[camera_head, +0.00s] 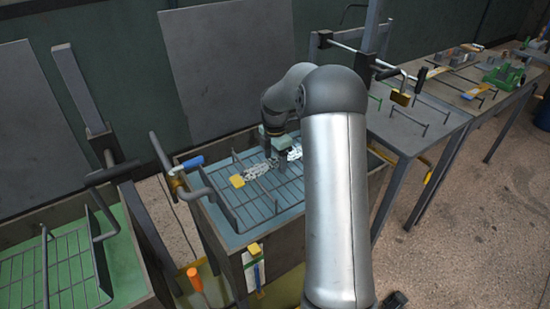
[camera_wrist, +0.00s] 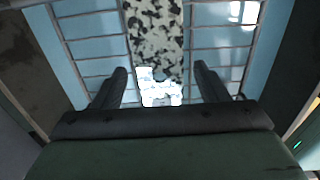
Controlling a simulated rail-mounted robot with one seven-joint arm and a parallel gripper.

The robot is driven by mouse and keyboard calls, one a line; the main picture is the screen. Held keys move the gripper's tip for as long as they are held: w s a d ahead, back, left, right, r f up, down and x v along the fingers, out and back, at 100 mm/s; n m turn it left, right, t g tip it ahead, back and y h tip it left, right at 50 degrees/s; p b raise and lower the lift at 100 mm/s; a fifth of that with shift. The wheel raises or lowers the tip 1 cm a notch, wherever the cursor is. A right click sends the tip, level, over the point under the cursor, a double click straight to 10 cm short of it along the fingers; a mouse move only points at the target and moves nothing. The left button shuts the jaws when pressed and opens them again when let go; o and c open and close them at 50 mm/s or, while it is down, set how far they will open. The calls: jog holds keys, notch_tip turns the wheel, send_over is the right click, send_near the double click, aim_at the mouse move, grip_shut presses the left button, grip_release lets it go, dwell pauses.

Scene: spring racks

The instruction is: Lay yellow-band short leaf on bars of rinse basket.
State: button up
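A speckled black-and-white leaf (camera_head: 256,171) lies over the wire bars of the rinse basket (camera_head: 262,207), in a tank of blue liquid. A yellow piece (camera_head: 237,181) shows at the leaf's left end; I cannot tell whether it is the leaf's band. My gripper (camera_head: 277,158) is low over the leaf, partly hidden by my arm. In the wrist view the leaf (camera_wrist: 157,40) runs between my gripper's two fingers (camera_wrist: 162,80), with a gap on each side. Its near end is bright white. The fingers are open.
A green tank (camera_head: 125,250) with another wire basket stands at the left. A handle with a blue grip (camera_head: 193,162) rises by the rinse tank's left edge. A bench (camera_head: 405,130) with rods and a hanging padlock-like piece stands at the right.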

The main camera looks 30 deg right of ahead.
aim_at(275, 161)
notch_tip(275, 161, up, 12)
jog(key=s+a+r+m, duration=0.3)
jog(key=s+a+m, duration=0.4)
jog(key=s+a, duration=0.45)
jog(key=s+a+f+m, duration=0.3)
jog(key=s+m, duration=0.3)
jog(key=s, duration=0.4)
jog(key=s+a+f+m, duration=0.3)
jog(key=s+m, duration=0.3)
jog(key=s, duration=0.5)
jog(key=shift+s+f, duration=0.25)
jog(key=shift+f, duration=0.15)
